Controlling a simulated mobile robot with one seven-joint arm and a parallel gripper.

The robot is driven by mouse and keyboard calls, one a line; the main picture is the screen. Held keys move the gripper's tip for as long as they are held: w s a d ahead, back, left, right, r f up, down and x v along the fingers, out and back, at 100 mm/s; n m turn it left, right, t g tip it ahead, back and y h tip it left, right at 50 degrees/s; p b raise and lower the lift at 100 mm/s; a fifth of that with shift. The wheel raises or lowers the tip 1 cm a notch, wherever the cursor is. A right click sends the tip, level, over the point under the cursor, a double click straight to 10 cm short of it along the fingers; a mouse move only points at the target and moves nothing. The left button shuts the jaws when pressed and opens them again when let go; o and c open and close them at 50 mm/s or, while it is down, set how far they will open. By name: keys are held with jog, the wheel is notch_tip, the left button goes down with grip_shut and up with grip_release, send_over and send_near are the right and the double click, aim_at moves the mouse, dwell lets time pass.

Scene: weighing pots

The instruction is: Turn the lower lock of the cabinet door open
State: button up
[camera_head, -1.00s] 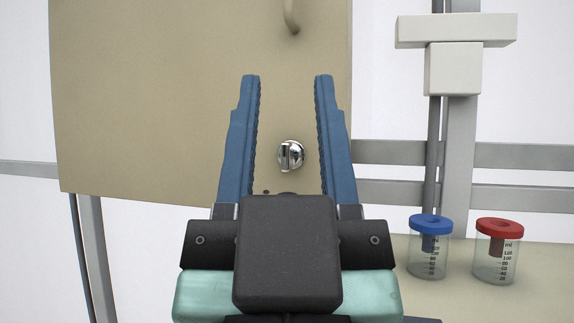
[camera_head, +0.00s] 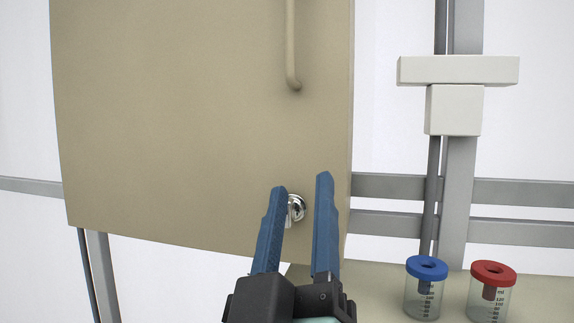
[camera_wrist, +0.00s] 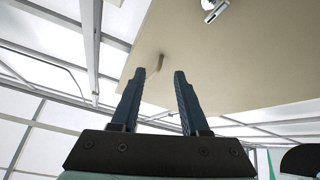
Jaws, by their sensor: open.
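The lower lock (camera_head: 298,207) is a small round chrome knob low on the beige cabinet door (camera_head: 180,110), near its right edge. My gripper (camera_head: 301,184) is open, with two blue fingers pointing up and toward the door. In the head view the lock shows between the fingers, partly hidden by the left one. In the wrist view, chrome metal (camera_wrist: 212,10) shows at the top edge, above and right of the fingertips (camera_wrist: 158,73), so the fingers do not appear to be around it. Nothing is between the fingers.
A beige door handle (camera_head: 292,50) is above the lock. A blue-lidded jar (camera_head: 424,298) and a red-lidded jar (camera_head: 488,304) stand on the surface at lower right. A grey post with a white block (camera_head: 453,110) rises behind them.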

jog(key=w+n+g+h+p, duration=0.25)
jog(key=w+n+p, duration=0.2)
jog(key=p, duration=0.35)
jog(key=n+g+p, duration=0.5)
jog(key=n+p, duration=2)
jog(key=p, duration=0.2)
send_near(290, 215)
jog(key=x, duration=0.9)
jog(key=shift+w+y+p, duration=0.25)
jog(key=shift+y+p, duration=0.05)
jog(key=shift+y, duration=0.15)
jog(key=shift+a+r, duration=0.1)
jog(key=shift+r, duration=0.05)
grip_shut()
